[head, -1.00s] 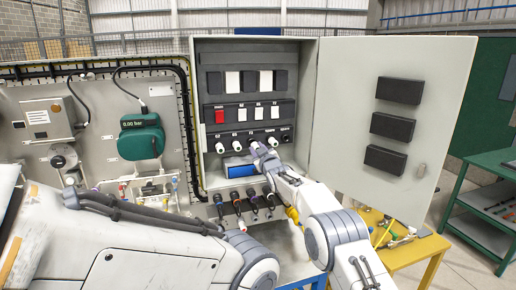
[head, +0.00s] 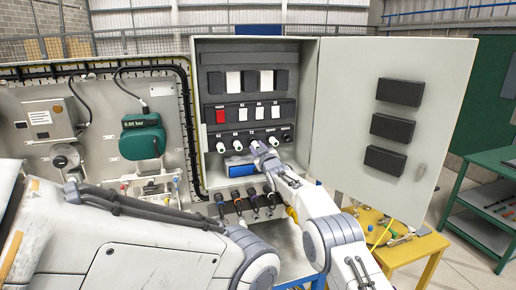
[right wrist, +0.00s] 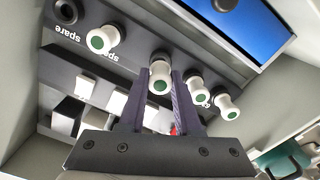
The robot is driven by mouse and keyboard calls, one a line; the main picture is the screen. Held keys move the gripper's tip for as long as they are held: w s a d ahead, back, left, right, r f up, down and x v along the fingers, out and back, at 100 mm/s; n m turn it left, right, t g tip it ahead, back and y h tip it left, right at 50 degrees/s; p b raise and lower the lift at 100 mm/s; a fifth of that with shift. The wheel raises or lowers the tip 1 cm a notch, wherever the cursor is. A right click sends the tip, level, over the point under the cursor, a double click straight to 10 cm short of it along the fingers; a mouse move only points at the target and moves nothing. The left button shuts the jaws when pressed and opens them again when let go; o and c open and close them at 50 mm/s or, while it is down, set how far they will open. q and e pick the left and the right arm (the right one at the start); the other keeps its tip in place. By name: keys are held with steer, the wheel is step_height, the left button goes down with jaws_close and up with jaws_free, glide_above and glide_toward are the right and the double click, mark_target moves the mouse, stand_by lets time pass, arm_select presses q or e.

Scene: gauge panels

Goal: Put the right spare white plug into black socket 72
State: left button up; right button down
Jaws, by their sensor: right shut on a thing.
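My right gripper (head: 260,152) reaches into the open cabinet and is shut on a white plug with a green end at the plug row. In the right wrist view, its two dark fingers (right wrist: 161,85) hold this plug (right wrist: 160,76) from both sides. The plug's inner end is at the panel, at the place of socket 72; I cannot tell how deep it sits, and the socket is hidden behind it. Another white plug (right wrist: 103,39) sits under a "spare" label, and the outermost spare socket (right wrist: 66,12) is empty. My left gripper is out of view.
Two more white plugs (head: 220,147) sit left of my gripper. The open door (head: 420,100) stands on the right. A yellow table (head: 405,248) is below the door.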

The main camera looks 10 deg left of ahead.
steer(key=shift+w+a+p, duration=0.1)
steer(key=shift+w+p, duration=0.05)
steer(key=shift+p, duration=0.3)
stand_by(0.6)
steer(key=shift+w+p, duration=0.1)
steer(key=shift+p, duration=0.25)
steer(key=shift+b, duration=0.35)
steer(key=shift+b+v, duration=1.5)
steer(key=shift+b, duration=1)
steer(key=shift+p+x, duration=1)
steer(key=shift+p, duration=0.85)
